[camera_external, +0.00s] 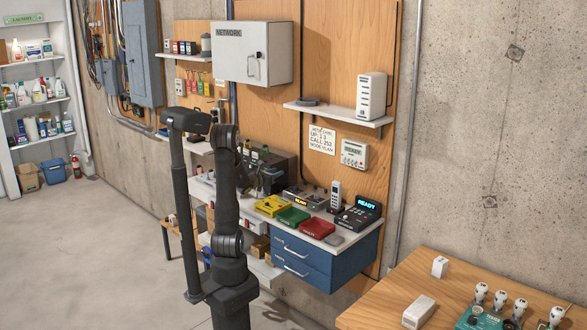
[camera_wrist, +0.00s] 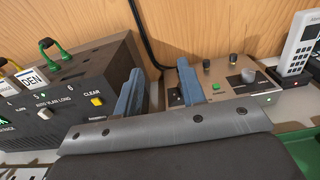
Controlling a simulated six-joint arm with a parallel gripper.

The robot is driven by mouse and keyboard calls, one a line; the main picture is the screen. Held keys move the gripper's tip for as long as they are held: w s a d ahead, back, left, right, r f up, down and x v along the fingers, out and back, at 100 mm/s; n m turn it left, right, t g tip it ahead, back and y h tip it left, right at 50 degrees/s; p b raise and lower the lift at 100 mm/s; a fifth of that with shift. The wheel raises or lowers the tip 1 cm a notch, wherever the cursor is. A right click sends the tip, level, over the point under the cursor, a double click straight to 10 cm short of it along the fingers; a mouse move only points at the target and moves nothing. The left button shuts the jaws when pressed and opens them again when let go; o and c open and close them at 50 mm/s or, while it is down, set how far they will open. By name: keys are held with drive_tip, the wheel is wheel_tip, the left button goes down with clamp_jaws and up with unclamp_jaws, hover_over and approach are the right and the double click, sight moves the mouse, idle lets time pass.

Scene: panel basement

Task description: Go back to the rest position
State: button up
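My gripper (camera_wrist: 160,92) shows two blue-grey fingers in the wrist view. They stand apart with nothing visible between them. They are in front of the gap between a black patch box (camera_wrist: 75,100) and a brown knob box (camera_wrist: 225,82). I cannot tell whether they touch either box. In the external view my arm rises in front of the bench, with the gripper (camera_external: 258,182) by the black box (camera_external: 275,165), small and partly hidden.
On the bench are a yellow tray (camera_external: 272,205), a green tray (camera_external: 292,216), a red tray (camera_external: 318,227), a handset (camera_external: 335,195) and a READY unit (camera_external: 358,213). A shelf (camera_external: 338,115) and the NETWORK cabinet (camera_external: 250,52) are above. A wooden table (camera_external: 385,290) stands right. Floor at left is clear.

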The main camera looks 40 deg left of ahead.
wheel_tip(320, 180, up, 24)
drive_tip(key=a, duration=0.1)
drive_tip(key=shift+r+y, duration=0.2)
drive_tip(key=shift+y, duration=0.1)
idle(0.3)
